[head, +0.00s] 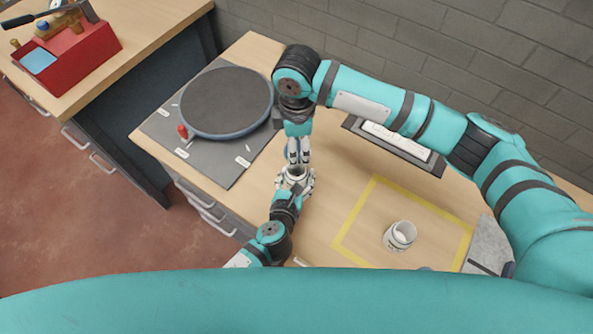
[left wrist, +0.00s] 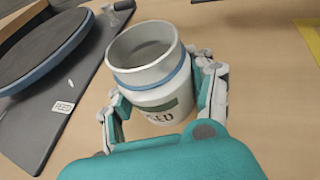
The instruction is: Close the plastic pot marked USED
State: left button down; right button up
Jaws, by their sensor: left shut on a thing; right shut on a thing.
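The white plastic pot (left wrist: 150,75) has a blue ring below its rim, and its partly hidden label ends in what looks like "ED". It is upright and its mouth is open, with no lid on it. In the head view the pot (head: 297,173) is small and partly covered. My left gripper (head: 294,184) is shut around its sides; its fingers also show in the left wrist view (left wrist: 160,98). My right gripper (head: 298,158) points down just above or behind the pot's mouth. What it grips is too small to make out. No separate lid is clearly visible.
A second white pot (head: 400,236) stands inside the yellow taped square (head: 349,222). A round dark plate (head: 227,102) on a grey mat (head: 225,168) is at left. A dark-framed panel (head: 397,143) lies behind my right arm. A red toolbox (head: 75,65) stands on the other bench.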

jog(key=shift+f, duration=2.4)
jog(key=shift+f, duration=0.9)
jog(key=shift+f, duration=0.55)
